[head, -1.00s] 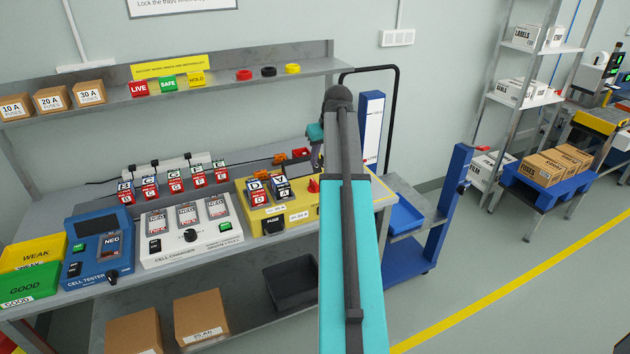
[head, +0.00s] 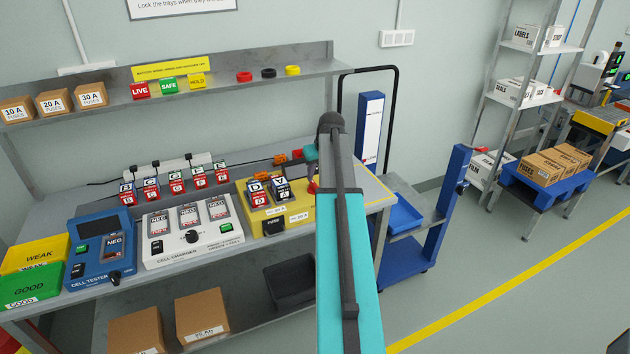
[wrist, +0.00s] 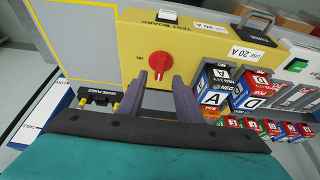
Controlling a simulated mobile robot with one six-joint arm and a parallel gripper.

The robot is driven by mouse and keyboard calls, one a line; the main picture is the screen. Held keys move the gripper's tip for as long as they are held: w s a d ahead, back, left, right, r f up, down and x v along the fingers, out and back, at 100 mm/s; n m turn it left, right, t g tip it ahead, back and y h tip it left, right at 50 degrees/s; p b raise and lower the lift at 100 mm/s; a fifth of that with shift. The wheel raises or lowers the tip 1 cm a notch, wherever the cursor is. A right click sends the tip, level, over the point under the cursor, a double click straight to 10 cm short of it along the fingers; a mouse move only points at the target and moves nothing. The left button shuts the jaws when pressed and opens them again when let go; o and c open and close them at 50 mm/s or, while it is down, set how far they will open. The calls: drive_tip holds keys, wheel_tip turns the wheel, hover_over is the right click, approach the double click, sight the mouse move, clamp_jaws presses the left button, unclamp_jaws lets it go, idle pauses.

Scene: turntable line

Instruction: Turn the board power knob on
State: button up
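The red power knob (wrist: 159,66) sits on the face of the yellow test board (wrist: 135,42) in the wrist view. In the head view the knob (head: 313,187) shows as a small red piece at the right end of the board (head: 293,214), beside my arm. My gripper (wrist: 168,80) is open, its two dark fingers apart and nothing held. Its fingertips are close to the knob, with the left finger just below it in the picture; I cannot tell whether they touch. In the head view my arm hides most of the gripper.
Two battery blocks marked A (wrist: 213,95) and D (wrist: 256,88) stand on the board close beside my right finger. A black spare-fuse holder (wrist: 97,97) is at the left. The white cell charger (head: 193,232) and blue cell tester (head: 99,252) stand left along the bench.

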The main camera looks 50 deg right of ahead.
sight(314, 184)
drive_tip(key=shift+p+x, duration=0.7)
drive_tip(key=shift+x, duration=2.15)
clamp_jaws()
